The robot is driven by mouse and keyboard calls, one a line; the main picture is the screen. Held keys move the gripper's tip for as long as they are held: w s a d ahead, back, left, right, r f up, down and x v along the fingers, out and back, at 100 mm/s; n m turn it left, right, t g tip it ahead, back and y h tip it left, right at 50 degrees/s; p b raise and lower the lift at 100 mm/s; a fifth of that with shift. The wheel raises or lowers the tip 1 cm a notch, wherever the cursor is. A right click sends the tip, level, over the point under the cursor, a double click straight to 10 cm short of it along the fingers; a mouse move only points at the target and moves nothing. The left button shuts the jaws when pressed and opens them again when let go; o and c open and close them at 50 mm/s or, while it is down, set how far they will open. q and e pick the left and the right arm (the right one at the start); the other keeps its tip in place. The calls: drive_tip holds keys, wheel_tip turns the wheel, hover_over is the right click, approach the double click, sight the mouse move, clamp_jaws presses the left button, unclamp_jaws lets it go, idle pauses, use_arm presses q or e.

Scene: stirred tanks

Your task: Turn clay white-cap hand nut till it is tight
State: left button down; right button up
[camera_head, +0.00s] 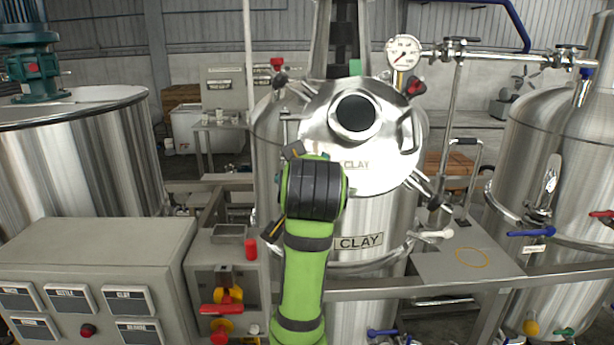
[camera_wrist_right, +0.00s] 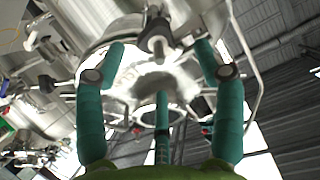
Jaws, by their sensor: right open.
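The steel tank labelled CLAY (camera_head: 358,242) stands in the middle of the head view, with its round hatch lid (camera_head: 330,125) facing me. Clamp nuts sit around the lid rim. A pale lever-like piece (camera_head: 435,234) shows at the tank's lower right; I cannot tell whether it is the white-cap nut. My green right arm reaches up in front of the lid's left side and hides its gripper and that part of the rim. In the right wrist view my right gripper (camera_wrist_right: 159,48) is open, its teal fingers spread either side of a dark-ended hand nut (camera_wrist_right: 157,30). Its cap colour is unclear; contact is not visible.
A pressure gauge (camera_head: 403,52) and pipe run stand at upper right. Steel tanks flank both sides. A flat grey plate (camera_head: 475,262) lies right of the tank.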

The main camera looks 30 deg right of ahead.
drive_tip(key=p+x, duration=0.2)
drive_tip(key=x, duration=0.4)
drive_tip(key=shift+s, duration=0.1)
drive_tip(key=c, duration=1)
drive_tip(key=shift+s+r, duration=0.1)
drive_tip(key=shift+r, duration=0.05)
drive_tip(key=shift+c, duration=0.5)
